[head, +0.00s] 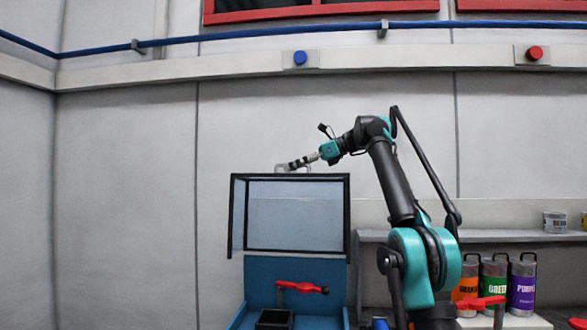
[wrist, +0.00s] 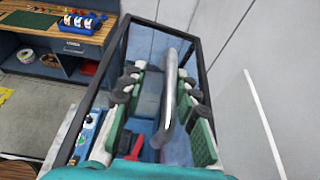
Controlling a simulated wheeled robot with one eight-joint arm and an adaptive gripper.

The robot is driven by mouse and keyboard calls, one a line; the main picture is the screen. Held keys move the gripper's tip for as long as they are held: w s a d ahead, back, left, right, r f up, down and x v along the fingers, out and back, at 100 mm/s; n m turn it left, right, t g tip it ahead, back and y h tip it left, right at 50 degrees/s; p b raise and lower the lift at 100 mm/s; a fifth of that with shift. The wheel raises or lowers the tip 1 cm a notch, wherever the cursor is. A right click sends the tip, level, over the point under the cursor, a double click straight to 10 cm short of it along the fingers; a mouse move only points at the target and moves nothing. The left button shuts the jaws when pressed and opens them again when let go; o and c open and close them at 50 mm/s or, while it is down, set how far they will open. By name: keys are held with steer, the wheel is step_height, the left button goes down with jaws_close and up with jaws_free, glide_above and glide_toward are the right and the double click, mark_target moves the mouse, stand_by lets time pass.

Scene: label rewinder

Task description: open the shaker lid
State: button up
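The shaker lid (head: 236,215) is a clear, dark-framed cover above the blue shaker body (head: 262,268). I cannot tell whether the lid is seated or raised. Its pale handle (head: 281,168) stands on the top edge. My gripper (head: 293,165) is at this handle, reaching in from the right. In the wrist view, the silver handle bar (wrist: 169,88) runs between the two green-padded fingers of my gripper (wrist: 160,78). The fingers are spread, with gaps showing on both sides of the bar. The lid's dark frame (wrist: 98,88) surrounds this area.
A red lever (head: 300,287) is at the shaker front, and another (head: 480,303) is to its right. Orange, green and purple canisters (head: 522,285) stand under a shelf (head: 510,238). A wooden-topped bench (wrist: 85,43) is in the wrist view. The wall is behind the lid.

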steer(key=shift+d, duration=0.15)
steer(key=shift+d+r, duration=0.1)
steer(key=shift+d, duration=0.15)
steer(key=d, duration=1.2)
steer(key=shift+s+d+r, duration=0.1)
steer(key=shift+s+d, duration=0.1)
